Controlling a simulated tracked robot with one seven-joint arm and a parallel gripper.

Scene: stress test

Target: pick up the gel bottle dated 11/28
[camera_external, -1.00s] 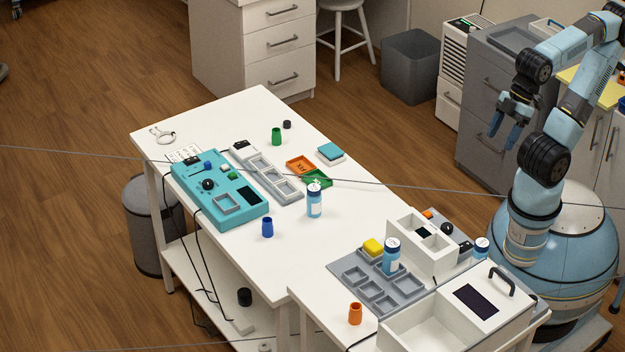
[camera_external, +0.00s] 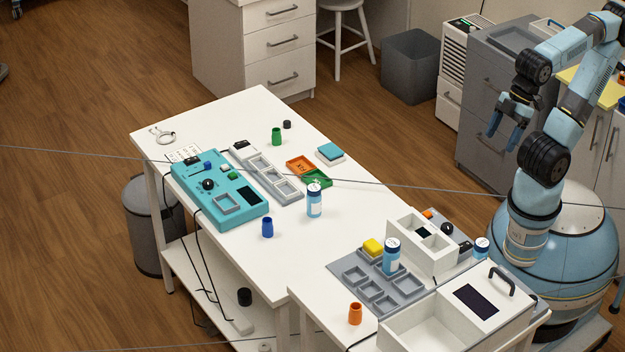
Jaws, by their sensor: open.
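Three blue bottles with white labels and dark-and-white tops are in view. One bottle (camera_external: 314,203) stands upright on the open middle of the white table. A second bottle (camera_external: 391,258) stands on the grey compartment tray at the front right. A third bottle (camera_external: 481,250) stands behind the white lidded box, partly hidden. The dates on the labels are too small to read. My gripper (camera_external: 504,137) is open and empty, raised at the upper right, well apart from all the bottles.
A teal device (camera_external: 245,213), a grey tray row (camera_external: 290,188) and orange (camera_external: 300,164) and green (camera_external: 318,180) trays lie on the white table (camera_external: 225,115). A blue cup (camera_external: 267,227) is near the middle bottle. A white divided box (camera_external: 420,262) stands near the second bottle.

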